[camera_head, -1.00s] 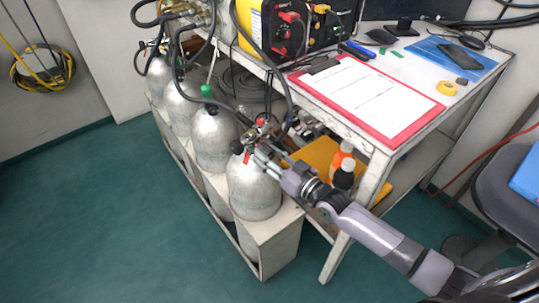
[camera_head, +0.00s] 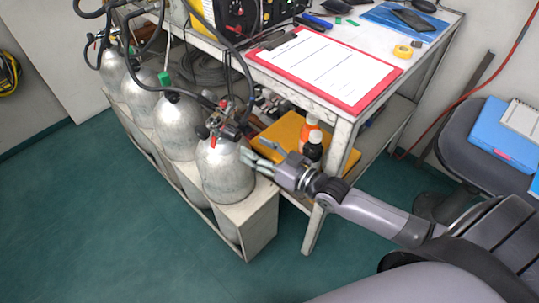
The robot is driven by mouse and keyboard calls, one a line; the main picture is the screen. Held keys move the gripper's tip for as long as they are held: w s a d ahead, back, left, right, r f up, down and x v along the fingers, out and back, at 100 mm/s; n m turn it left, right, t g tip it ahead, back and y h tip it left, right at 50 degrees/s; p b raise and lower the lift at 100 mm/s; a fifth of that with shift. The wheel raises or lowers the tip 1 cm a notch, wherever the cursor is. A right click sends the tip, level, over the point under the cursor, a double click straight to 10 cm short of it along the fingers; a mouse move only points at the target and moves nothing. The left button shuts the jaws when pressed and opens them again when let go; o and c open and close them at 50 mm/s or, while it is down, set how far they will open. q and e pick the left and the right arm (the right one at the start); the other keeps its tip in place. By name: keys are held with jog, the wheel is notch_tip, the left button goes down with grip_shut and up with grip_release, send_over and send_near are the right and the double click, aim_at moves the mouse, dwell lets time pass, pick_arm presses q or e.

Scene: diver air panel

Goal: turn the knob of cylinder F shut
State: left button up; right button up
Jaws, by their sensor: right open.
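Several grey air cylinders stand in a row in a white rack. No letters can be read on them, so I cannot tell from markings which is cylinder F. The nearest cylinder (camera_head: 224,172) stands at the front end, with a valve (camera_head: 217,122) with red parts and dark fittings on top. My right gripper (camera_head: 248,158) is open and empty, just right of this cylinder's shoulder and below the valve. It looks apart from the valve; whether a fingertip touches the cylinder is unclear. My left gripper is out of view.
The white rack (camera_head: 262,222) edges the row. A bench with a red clipboard (camera_head: 348,103) stands behind my right arm. Dark hoses hang over the cylinders. The green floor (camera_head: 120,240) is clear at left.

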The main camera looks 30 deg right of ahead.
jog(key=shift+v, duration=2.15)
jog(key=shift+f, duration=0.1)
